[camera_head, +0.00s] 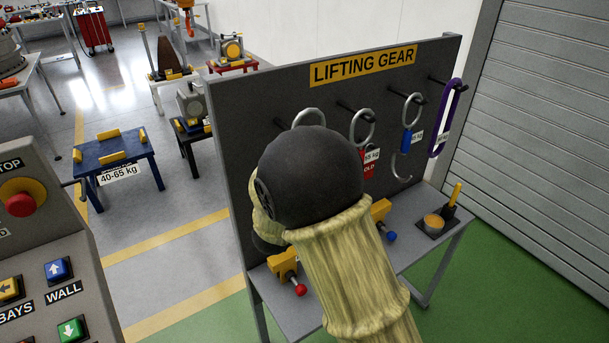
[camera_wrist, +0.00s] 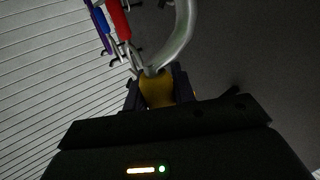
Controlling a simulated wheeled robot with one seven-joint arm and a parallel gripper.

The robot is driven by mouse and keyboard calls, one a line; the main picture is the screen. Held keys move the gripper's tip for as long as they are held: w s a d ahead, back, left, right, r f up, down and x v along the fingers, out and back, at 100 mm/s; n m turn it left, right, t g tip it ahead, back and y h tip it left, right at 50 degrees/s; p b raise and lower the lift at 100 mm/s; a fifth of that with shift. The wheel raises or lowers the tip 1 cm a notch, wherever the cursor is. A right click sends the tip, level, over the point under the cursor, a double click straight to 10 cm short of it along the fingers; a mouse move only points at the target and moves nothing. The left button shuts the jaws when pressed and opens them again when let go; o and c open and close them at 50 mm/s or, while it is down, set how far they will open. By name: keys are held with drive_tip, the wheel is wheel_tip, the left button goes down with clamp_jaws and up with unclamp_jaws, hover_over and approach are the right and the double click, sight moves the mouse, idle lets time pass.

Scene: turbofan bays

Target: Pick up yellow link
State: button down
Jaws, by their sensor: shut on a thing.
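The yellow link shows in the wrist view as a yellow body (camera_wrist: 157,90) between my two dark fingers, with a grey metal curve (camera_wrist: 181,38) just above it. My gripper (camera_wrist: 158,88) is shut on the yellow body. In the head view a grey ring (camera_head: 309,116) shows at the leftmost peg of the dark board (camera_head: 235,135). My own arm hides what is below that ring, and my gripper is hidden there too. I cannot tell whether the link still bears on its peg.
A red-tagged link (camera_head: 368,158), a blue link (camera_head: 407,140) and a purple loop (camera_head: 445,118) hang to the right. A control panel (camera_head: 45,240) stands at left.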

drive_tip(key=s+d+b, duration=0.8)
drive_tip(key=s+b, duration=0.1)
drive_tip(key=s, duration=0.3)
drive_tip(key=shift+s+d+b, duration=0.3)
drive_tip(key=shift+s, duration=0.1)
idle(1.0)
